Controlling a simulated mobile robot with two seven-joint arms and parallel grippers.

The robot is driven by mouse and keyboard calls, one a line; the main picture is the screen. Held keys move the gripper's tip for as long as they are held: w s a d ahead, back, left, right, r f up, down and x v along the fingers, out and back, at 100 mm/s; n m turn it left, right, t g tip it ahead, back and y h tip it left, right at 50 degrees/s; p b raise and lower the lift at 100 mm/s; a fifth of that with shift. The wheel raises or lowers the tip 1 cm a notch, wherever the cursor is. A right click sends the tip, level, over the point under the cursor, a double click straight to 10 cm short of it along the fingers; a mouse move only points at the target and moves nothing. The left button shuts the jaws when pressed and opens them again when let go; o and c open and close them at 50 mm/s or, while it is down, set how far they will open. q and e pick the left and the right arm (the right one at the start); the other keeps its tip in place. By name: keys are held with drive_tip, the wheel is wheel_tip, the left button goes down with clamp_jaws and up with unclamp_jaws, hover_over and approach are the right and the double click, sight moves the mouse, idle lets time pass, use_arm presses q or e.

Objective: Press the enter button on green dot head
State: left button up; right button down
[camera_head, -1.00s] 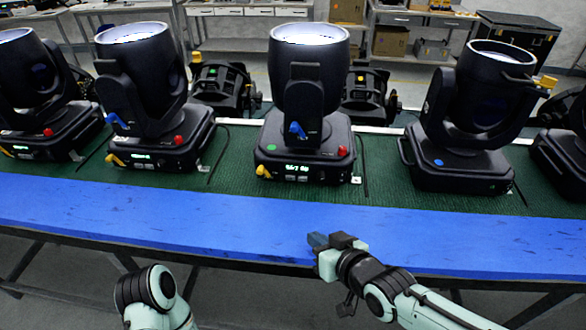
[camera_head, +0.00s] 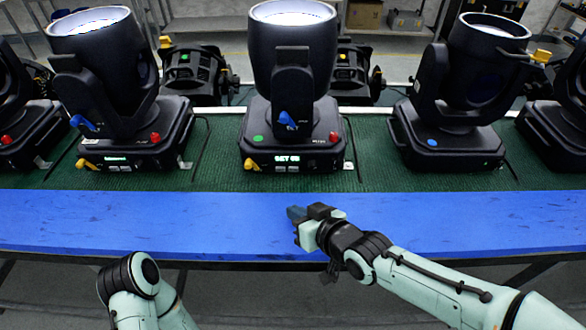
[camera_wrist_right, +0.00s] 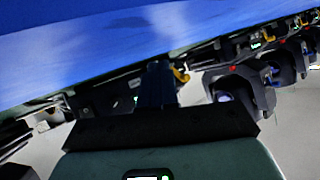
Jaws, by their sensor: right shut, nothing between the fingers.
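The green dot head (camera_head: 292,62) is a black moving-head light in the middle of the head view. It stands upright on its base, with a green dot (camera_head: 258,138) at the front left. Its lit display (camera_head: 287,158) has small pale buttons (camera_head: 286,168) just below; which one is enter is too small to tell. My right gripper (camera_head: 296,214) is shut and empty over the blue table edge, in front of this base and apart from it. Its fingers (camera_wrist_right: 157,84) also show in the right wrist view. My left gripper is out of view; only part of my left arm shows at bottom left.
Other lights flank it: a blue-dot head (camera_head: 450,130) at right and a lit head (camera_head: 135,130) at left. A yellow lever (camera_head: 252,165) and a red knob (camera_head: 333,137) sit on the middle base.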

sight(297, 193)
drive_tip(key=w+p, duration=0.2)
drive_tip(key=w, duration=0.5)
drive_tip(key=shift+r+p, duration=0.1)
drive_tip(key=shift+p, duration=0.3)
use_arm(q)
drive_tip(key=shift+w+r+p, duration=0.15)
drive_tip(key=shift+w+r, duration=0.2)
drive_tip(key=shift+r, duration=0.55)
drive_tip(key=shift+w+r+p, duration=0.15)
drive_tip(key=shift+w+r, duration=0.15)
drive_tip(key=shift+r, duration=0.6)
use_arm(e)
drive_tip(key=shift+w, duration=0.9)
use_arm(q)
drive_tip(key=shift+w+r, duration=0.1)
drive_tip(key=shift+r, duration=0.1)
use_arm(e)
drive_tip(key=shift+w, duration=0.45)
